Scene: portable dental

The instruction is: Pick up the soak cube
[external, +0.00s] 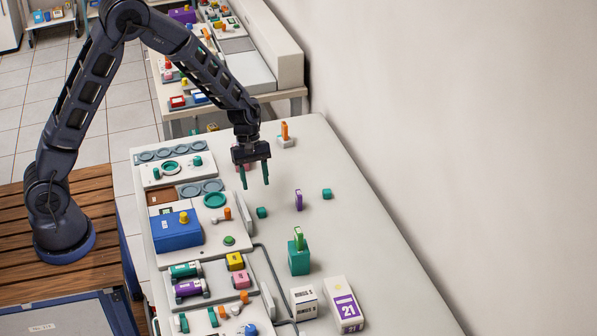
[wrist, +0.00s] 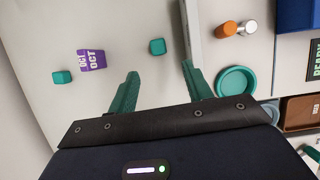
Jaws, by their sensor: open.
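Two small teal cubes sit on the white tabletop, and I cannot tell from any marking which is the soak cube. The nearer teal cube (external: 262,212) lies just beyond my fingertips in the wrist view (wrist: 157,46). The farther teal cube (external: 327,193) is toward the wall side; it shows at the left of the wrist view (wrist: 62,77). My gripper (external: 254,182) is open and empty above the table, its teal fingers pointing down. In the wrist view its fingertips (wrist: 160,72) are apart with bare tabletop between them.
A purple block marked OCT (wrist: 92,60) stands between the cubes, upright in the external view (external: 298,200). A round teal dish (external: 215,199), an orange-capped piece (wrist: 226,29) and a blue box (external: 178,231) lie on the tray side. A larger teal box (external: 299,261) stands nearer the camera.

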